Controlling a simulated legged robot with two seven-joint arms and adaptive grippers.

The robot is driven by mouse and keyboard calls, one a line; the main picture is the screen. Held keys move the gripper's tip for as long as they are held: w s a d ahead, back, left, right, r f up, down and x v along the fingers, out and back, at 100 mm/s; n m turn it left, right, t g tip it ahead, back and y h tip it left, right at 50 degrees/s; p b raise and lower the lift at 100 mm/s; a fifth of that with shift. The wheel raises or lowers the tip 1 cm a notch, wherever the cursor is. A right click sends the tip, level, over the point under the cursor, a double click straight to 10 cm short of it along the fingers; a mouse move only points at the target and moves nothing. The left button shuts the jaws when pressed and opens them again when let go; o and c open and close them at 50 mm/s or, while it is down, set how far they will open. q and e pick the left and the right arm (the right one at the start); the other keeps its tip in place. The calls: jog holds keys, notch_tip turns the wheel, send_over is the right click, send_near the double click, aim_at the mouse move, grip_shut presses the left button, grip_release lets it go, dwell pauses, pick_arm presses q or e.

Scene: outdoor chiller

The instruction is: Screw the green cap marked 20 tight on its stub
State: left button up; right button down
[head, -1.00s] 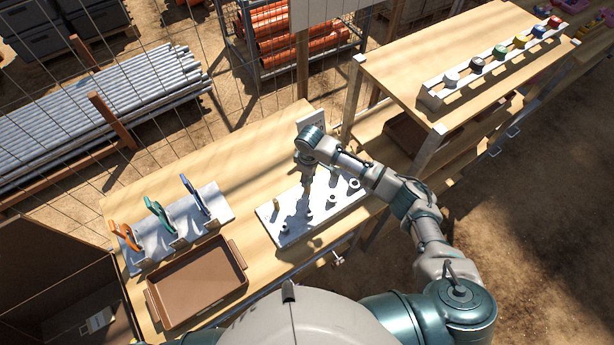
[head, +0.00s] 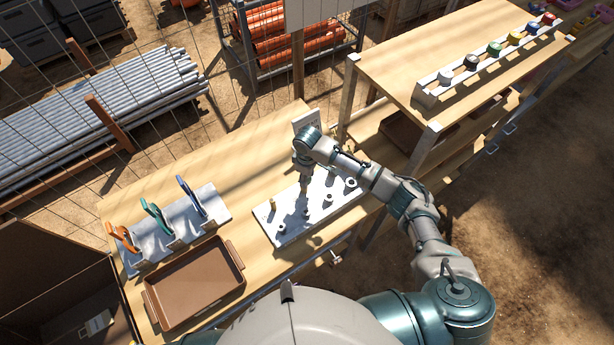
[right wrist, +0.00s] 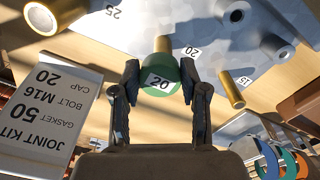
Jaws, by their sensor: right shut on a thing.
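The green cap (right wrist: 161,82) marked 20 is between the fingertips of my right gripper (right wrist: 162,85) in the right wrist view. That gripper is shut on it; in the head view it points down over the stub plate (head: 285,238). A brass stub (right wrist: 164,45) shows directly behind the cap, in line with it, beside a label 20 (right wrist: 193,51) on the plate. The cap hides the stub's near end, so I cannot tell how far it sits on the thread. In the head view my right gripper (head: 304,190) hides the cap. My left gripper is not in view.
Another brass stub (right wrist: 231,90) and grey stubs (right wrist: 276,46) stand close by. A sign (right wrist: 50,108) lists the joint kit. A brown tray (head: 195,283) and a rack of coloured-handled tools (head: 165,225) are to the left. A cap rail (head: 490,60) is on the upper shelf.

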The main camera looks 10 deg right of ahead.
jog(key=shift+d+r, duration=0.1)
jog(key=shift+r, duration=0.05)
dwell(0.3)
jog(key=shift+a, duration=0.35)
dwell(0.5)
jog(key=shift+f, duration=0.7)
jog(key=m, duration=0.3)
jog(key=shift+s+a+f+m, duration=0.1)
jog(key=shift+s+a+m, duration=0.1)
jog(key=shift+m, duration=0.2)
jog(key=m, duration=0.4)
